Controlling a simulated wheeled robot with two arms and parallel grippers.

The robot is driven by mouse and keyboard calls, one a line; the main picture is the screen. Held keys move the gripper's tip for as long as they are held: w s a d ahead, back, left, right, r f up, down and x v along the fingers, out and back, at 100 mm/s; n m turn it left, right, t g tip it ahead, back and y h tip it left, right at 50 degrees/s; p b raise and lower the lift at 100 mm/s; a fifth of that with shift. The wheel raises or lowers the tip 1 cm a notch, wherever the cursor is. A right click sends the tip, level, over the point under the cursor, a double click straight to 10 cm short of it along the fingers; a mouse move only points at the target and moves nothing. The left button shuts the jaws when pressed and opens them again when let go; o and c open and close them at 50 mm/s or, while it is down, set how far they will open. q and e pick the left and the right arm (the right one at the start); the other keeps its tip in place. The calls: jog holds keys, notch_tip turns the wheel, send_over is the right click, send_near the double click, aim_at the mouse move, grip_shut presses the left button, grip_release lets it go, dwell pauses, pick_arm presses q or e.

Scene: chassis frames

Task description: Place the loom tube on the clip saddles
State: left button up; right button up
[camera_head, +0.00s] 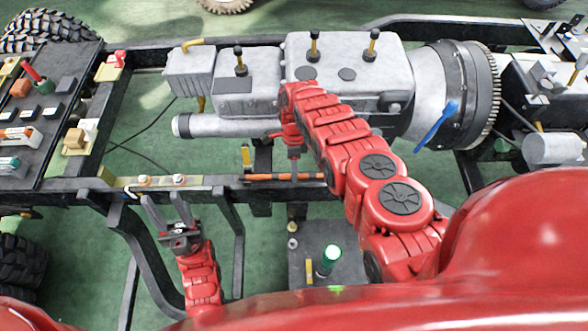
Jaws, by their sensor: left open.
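A thin orange-brown tube (272,177), which looks like the loom tube, lies along the near chassis rail, left to right. My right arm reaches over from the right and bends down. Its gripper (293,157) points down just above the tube's middle; its fingers are too small to tell whether they grip it. My left gripper (168,213) is open and empty, its two fingers pointing up the picture at the near rail's left part. Just beyond them, two small pale round fittings (145,181) (179,180) sit on the rail; I cannot tell whether they are the clip saddles.
A grey engine and gearbox (250,88) fill the frame's middle. A dark tray of small parts (45,150) is at the left. A grey plate (335,260) with a green-topped cylinder (328,260) lies below the rail. A blue strap-like piece (435,127) is at the bell housing.

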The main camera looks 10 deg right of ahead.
jog(key=shift+o, duration=0.7)
jog(key=shift+r, duration=0.1)
jog(key=shift+r, duration=0.15)
jog(key=b+v, duration=0.2)
jog(key=v, duration=0.9)
jog(key=shift+w+r+b, duration=0.15)
jog(key=shift+r+b, duration=0.2)
jog(key=shift+r, duration=0.05)
